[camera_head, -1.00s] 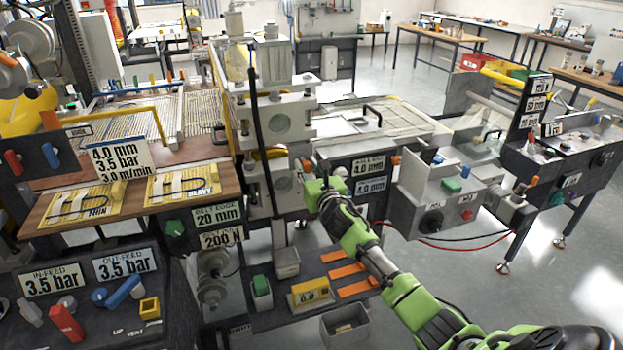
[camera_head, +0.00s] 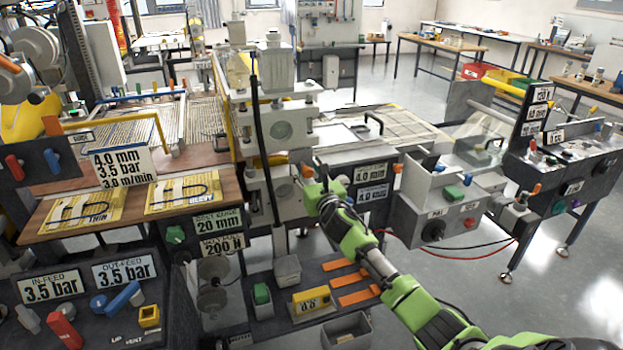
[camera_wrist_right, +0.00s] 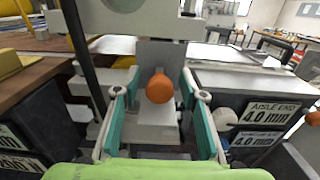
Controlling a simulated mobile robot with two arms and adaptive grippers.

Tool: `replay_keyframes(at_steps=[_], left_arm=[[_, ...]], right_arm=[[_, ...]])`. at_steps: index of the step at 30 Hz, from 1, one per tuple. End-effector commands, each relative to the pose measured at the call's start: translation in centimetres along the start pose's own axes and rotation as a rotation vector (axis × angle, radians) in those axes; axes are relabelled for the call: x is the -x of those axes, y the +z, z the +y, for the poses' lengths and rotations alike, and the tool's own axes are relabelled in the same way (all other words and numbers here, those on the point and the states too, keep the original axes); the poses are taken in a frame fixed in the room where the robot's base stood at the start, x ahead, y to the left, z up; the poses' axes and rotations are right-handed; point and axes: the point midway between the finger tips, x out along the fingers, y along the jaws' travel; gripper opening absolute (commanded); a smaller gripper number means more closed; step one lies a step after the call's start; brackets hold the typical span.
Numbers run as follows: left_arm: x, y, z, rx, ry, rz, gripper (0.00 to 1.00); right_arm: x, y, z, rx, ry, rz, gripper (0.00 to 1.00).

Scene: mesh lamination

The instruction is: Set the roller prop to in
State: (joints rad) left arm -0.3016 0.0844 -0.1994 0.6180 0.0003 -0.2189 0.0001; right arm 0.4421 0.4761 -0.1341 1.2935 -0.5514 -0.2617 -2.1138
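An orange round knob (camera_wrist_right: 160,88) on a grey block of the roller stand shows in the right wrist view. I take it for the roller prop's handle, but I cannot read its position. In the head view its orange tip (camera_head: 308,171) shows just beyond my right gripper (camera_head: 311,182). In the right wrist view the right gripper's (camera_wrist_right: 160,96) two teal fingers are spread wide, one on each side of the knob, with gaps between. The fingers hold nothing. My left gripper is not in view.
A label reading "AISLE END 4.0 mm" (camera_wrist_right: 268,114) stands right of the fingers. A black upright post (camera_head: 263,140) is close on the left. A grey control box (camera_head: 440,208) stands to the right. Below is a dark shelf with orange strips (camera_head: 350,278).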

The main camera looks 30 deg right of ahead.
Motion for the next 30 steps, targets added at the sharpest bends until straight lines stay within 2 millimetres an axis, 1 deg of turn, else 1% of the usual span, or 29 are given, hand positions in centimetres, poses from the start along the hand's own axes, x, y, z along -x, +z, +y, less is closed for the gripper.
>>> replay_keyframes(at_steps=[5,15,18,21,24,30], left_arm=[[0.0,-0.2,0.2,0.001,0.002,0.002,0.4],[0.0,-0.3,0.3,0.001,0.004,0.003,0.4],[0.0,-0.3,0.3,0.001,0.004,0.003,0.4],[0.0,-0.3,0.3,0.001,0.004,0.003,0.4],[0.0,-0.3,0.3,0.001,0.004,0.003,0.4],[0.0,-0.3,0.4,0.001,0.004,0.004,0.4]], right_arm=[[2.0,-0.1,0.0,0.004,0.002,0.001,0.38],[8.1,-0.2,0.0,0.003,0.002,0.002,0.38],[9.5,-0.2,0.1,0.002,0.003,0.003,0.38],[10.6,-0.2,0.0,0.002,0.001,0.002,0.38],[11.2,-0.1,0.0,0.001,0.001,0.001,0.38],[11.5,0.0,0.0,0.0,0.0,0.0,0.38]])
